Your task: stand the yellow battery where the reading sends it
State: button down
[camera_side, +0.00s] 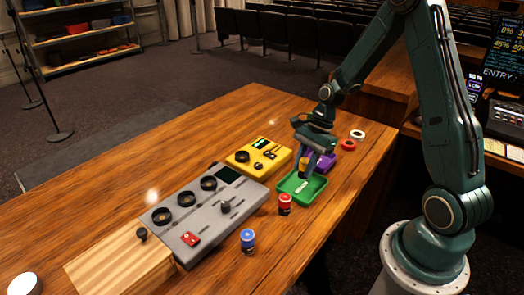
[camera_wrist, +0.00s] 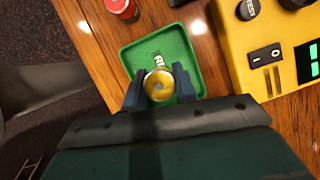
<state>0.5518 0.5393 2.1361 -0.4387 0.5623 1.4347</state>
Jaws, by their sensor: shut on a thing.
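My gripper (camera_wrist: 159,87) is shut on the yellow battery (camera_wrist: 159,82), with one finger on each side of it. In the side view the battery (camera_side: 304,165) hangs upright below my gripper (camera_side: 305,161), over the back part of the green tray (camera_side: 320,187). It seems a little above the tray floor. The green tray (camera_wrist: 195,72) has white lettering, partly hidden by the battery. The yellow tester (camera_side: 243,160) has a lit green display, which also shows in part in the wrist view (camera_wrist: 313,62); I cannot read it.
A red battery (camera_side: 285,205) and a blue battery (camera_side: 248,241) stand in front. A grey knob panel (camera_side: 222,222) lies left.

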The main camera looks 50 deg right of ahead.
jog(key=shift+f, duration=0.1)
jog(key=shift+f, duration=1.8)
jog(key=shift+f, duration=0.1)
jog(key=c, duration=1.1)
grip_release()
jog(key=v, duration=1.2)
jog(key=shift+a+r, duration=0.1)
jog(key=shift+r, duration=0.1)
